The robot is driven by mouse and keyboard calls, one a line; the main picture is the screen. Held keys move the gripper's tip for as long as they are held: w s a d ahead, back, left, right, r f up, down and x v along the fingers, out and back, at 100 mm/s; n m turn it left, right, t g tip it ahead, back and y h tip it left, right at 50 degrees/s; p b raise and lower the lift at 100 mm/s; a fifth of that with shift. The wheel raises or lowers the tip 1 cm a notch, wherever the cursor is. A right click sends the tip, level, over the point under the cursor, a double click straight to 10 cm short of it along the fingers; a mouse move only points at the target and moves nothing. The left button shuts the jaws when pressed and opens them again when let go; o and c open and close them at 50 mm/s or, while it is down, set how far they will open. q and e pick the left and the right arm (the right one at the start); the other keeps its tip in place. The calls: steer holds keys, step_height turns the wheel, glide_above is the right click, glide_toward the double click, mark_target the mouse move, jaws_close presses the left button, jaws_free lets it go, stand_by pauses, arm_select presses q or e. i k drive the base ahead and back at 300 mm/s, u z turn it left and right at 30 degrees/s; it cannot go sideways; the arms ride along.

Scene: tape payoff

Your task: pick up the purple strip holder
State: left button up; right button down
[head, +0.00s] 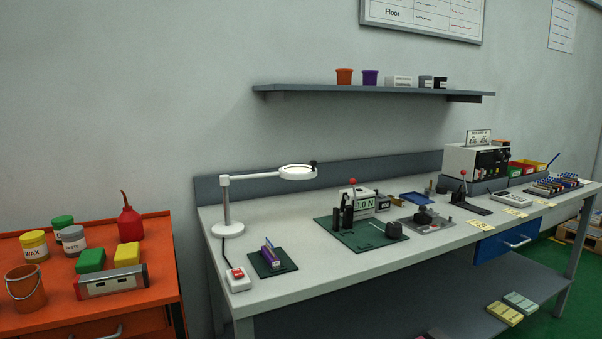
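A small purple strip holder (269,254) stands on a dark green mat (285,266) near the left front of the grey workbench. Neither of my grippers shows in the head view.
A white magnifier lamp (228,230) and a red-switched white box (237,279) stand left of the mat. A test stand (348,213) on a larger green mat is to the right. An orange cabinet (160,262) with cans and a spirit level is at left.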

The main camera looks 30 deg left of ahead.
mark_target(268, 253)
steer(key=k, duration=0.2)
steer(key=u, duration=1.6)
steer(key=i, duration=0.25)
steer(key=z, duration=0.45)
